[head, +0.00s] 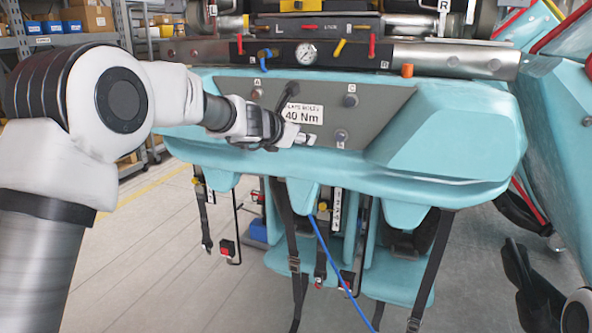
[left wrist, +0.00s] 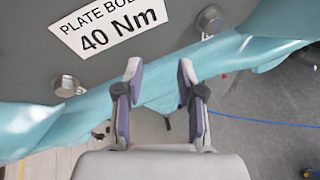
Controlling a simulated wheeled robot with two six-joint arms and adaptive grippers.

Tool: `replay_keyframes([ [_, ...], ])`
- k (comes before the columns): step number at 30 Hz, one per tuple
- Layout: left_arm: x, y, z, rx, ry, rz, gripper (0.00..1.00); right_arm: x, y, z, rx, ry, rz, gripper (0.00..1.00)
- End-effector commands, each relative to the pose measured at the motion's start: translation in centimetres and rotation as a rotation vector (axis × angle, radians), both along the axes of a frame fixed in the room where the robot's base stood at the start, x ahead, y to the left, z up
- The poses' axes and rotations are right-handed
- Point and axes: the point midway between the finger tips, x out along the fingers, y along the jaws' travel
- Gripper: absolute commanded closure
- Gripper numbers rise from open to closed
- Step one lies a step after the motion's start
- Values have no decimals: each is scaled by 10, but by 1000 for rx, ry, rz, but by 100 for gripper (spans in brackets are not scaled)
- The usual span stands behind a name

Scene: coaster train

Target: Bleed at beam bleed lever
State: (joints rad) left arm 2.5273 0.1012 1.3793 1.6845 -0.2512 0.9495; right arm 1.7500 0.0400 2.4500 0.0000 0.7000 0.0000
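A metal beam (head: 440,58) runs across the top of the head view. It carries a round gauge (head: 306,53), a red lever (head: 240,45) and a blue lever (head: 263,58) left of the gauge, and a yellow lever (head: 340,47) and red levers (head: 372,45) right of it. I cannot tell which one is the bleed lever. My left gripper (head: 284,120) is below the beam, in front of the grey plate, apart from the levers. In the left wrist view its fingers (left wrist: 158,85) are open with nothing between them. My right gripper (head: 530,285) is low at the right; its fingers are unclear.
The grey plate (head: 385,98) has a "40 Nm" label (head: 302,113) and several bolts. A turquoise seat body (head: 460,130) surrounds it, with black straps and a blue cord (head: 335,260) hanging below. Shelves with bins (head: 60,27) stand back left. The floor at left is open.

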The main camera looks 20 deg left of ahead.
Motion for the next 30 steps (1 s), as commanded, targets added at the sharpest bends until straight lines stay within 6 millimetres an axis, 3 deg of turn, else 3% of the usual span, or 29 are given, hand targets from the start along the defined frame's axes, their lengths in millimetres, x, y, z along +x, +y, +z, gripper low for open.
replay_keyframes([
  [9,-5,-1,-69,72,112,-18,61,0,0,3,0,0,0,100],
  [16,-7,-1,-86,90,140,-24,61,0,0,3,0,0,0,100],
  [25,-6,0,-78,90,123,-24,61,0,0,1,0,0,0,100],
  [30,0,2,-13,87,-3,-29,61,0,0,-9,0,0,0,100],
])
